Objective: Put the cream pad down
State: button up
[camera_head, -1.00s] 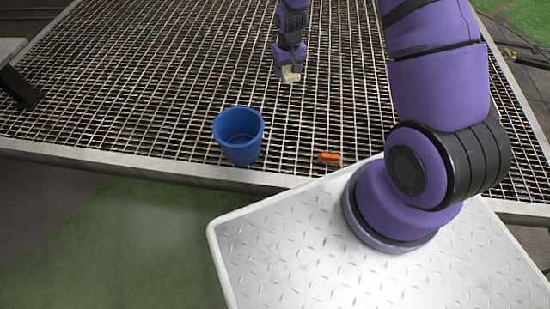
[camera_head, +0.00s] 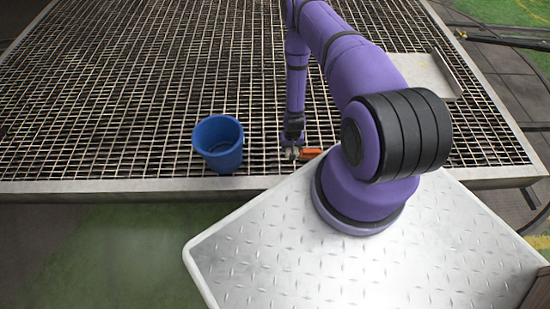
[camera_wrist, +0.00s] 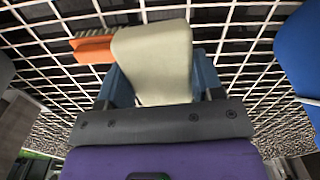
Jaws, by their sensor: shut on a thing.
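The cream pad (camera_wrist: 155,55) is between the two blue-grey fingers of my gripper (camera_wrist: 158,84) in the wrist view, and the gripper is shut on it. In the head view my gripper (camera_head: 293,154) is low over the front part of the metal grating (camera_head: 120,130), just left of an orange thing. The pad is small and mostly hidden there. I cannot tell whether the pad touches the grating.
The orange thing (camera_head: 311,153), with a bristly-looking edge, also shows beside the pad in the wrist view (camera_wrist: 92,48). A blue bucket (camera_head: 218,145) stands left of my gripper. A pale tray (camera_head: 420,77) lies at the right. The grating's left side is clear.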

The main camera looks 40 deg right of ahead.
jog(key=shift+m, duration=0.6)
jog(key=s+f, duration=0.3)
jog(key=f, duration=0.1)
jog(key=s+f, duration=0.4)
jog(key=shift+s+d, duration=0.2)
jog(key=shift+s, duration=0.1)
send_over(275, 158)
jog(key=shift+s+d+f, duration=0.15)
jog(key=shift+f, duration=0.25)
jog(key=shift+s+d+f, duration=0.1)
jog(key=shift+f, duration=0.25)
jog(key=shift+w+a+f, duration=0.1)
jog(key=shift+w+f, duration=0.05)
jog(key=shift+f, duration=0.75)
jog(key=shift+w+a+f, duration=0.1)
jog(key=shift+w+f, duration=0.05)
jog(key=shift+f, duration=0.7)
jog(key=shift+f, duration=0.1)
jog(key=o, duration=1.1)
jog(key=shift+o, duration=0.2)
jog(key=shift+d, duration=0.1)
notch_tip(275, 158, up, 12)
